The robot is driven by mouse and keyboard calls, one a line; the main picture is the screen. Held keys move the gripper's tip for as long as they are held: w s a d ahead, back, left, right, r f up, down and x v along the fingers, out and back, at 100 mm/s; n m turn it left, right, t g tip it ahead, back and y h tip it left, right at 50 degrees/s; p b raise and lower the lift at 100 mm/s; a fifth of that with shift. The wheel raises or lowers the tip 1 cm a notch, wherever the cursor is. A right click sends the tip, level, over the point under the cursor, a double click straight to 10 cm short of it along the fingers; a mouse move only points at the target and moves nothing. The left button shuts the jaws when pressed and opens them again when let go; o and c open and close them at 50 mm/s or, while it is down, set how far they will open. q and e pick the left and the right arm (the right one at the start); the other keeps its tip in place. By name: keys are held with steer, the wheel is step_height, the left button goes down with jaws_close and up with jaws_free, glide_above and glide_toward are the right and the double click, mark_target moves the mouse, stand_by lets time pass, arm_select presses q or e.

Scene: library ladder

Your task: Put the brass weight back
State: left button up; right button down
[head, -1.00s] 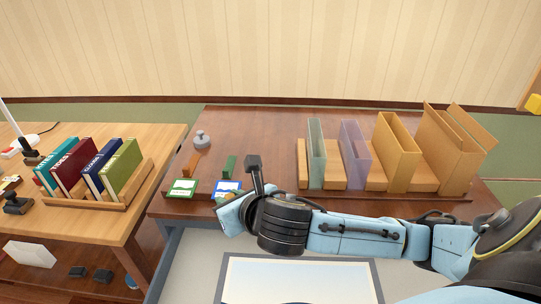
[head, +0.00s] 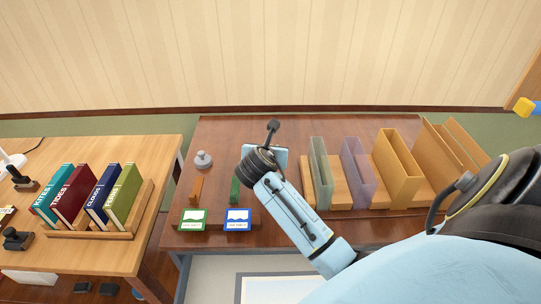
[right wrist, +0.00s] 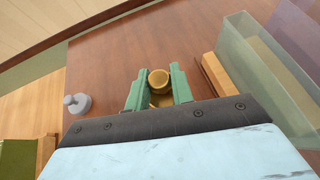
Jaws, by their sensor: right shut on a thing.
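The brass weight (right wrist: 159,80) is a small round golden knob-like piece in the right wrist view. My right gripper (right wrist: 153,94) has its green fingers on both sides of it and is shut on it. The dark table top lies beyond the fingers; I cannot tell how high the weight is above it. My left gripper is not in view.
A wooden rack with upright sleeves (head: 398,155) fills the right of the table. A book rack (head: 97,233) stands on the left table.

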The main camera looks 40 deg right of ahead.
step_height(320, 180, down, 5)
steer(key=shift+d+f+b, duration=0.1)
steer(key=shift+b, duration=0.5)
steer(key=shift+f, duration=0.9)
step_height(320, 180, down, 2)
steer(key=shift+f+b, duration=0.2)
steer(key=shift+b, duration=0.35)
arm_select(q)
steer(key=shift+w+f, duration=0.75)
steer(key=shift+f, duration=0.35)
arm_select(e)
steer(key=shift+f, duration=0.15)
steer(key=shift+f, duration=0.15)
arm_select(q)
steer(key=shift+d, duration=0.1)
arm_select(e)
steer(key=c, duration=1.2)
jaws_free()
steer(key=shift+f, duration=0.1)
steer(key=shift+c, duration=0.2)
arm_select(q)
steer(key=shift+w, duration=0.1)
